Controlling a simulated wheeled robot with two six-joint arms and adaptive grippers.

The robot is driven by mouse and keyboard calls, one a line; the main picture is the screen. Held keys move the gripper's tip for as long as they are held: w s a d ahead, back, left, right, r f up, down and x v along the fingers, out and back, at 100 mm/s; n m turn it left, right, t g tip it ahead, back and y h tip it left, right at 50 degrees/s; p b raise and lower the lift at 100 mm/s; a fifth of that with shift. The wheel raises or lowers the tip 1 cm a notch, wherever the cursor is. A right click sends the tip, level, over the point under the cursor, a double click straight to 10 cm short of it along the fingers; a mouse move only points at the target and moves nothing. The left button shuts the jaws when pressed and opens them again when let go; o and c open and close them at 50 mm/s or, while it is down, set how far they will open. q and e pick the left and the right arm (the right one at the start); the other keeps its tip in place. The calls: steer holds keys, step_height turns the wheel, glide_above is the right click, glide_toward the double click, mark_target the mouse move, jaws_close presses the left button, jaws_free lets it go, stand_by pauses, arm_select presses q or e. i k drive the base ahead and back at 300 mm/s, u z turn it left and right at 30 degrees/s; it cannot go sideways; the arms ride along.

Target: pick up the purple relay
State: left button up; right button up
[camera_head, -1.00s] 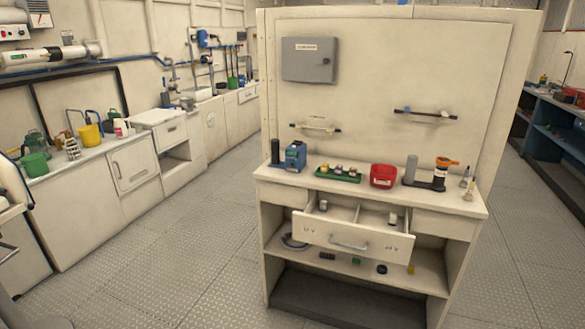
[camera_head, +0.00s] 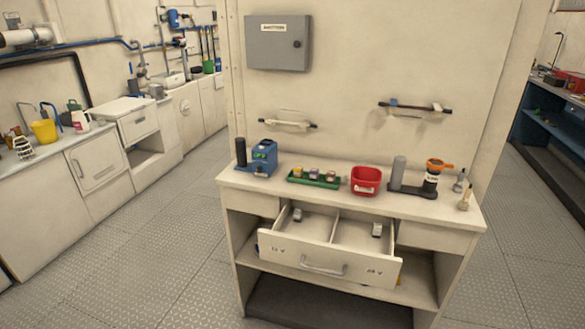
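A green tray (camera_head: 337,186) on the bench top holds a few small relays (camera_head: 314,174) with pale and coloured parts. They are too small for me to tell surely which one is purple. The drawer (camera_head: 322,262) below is open, with a divider; its front reads 12 V on the left and what looks like 24 V on the right. A small grey-and-white piece (camera_head: 297,215) lies in the left compartment, and a similar piece (camera_head: 377,229) lies in the right one. Neither of my grippers is in view.
A blue device (camera_head: 264,158) stands left of the tray. A red bin (camera_head: 366,181), a dark stand with bottles (camera_head: 412,190) and small bottles (camera_head: 463,198) stand to the right. The open drawer juts out from the bench front. The floor (camera_head: 160,270) at left is clear.

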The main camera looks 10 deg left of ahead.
mark_target(313, 174)
steer(key=z, duration=0.3)
steer(key=i, duration=0.85)
steer(key=z, duration=0.6)
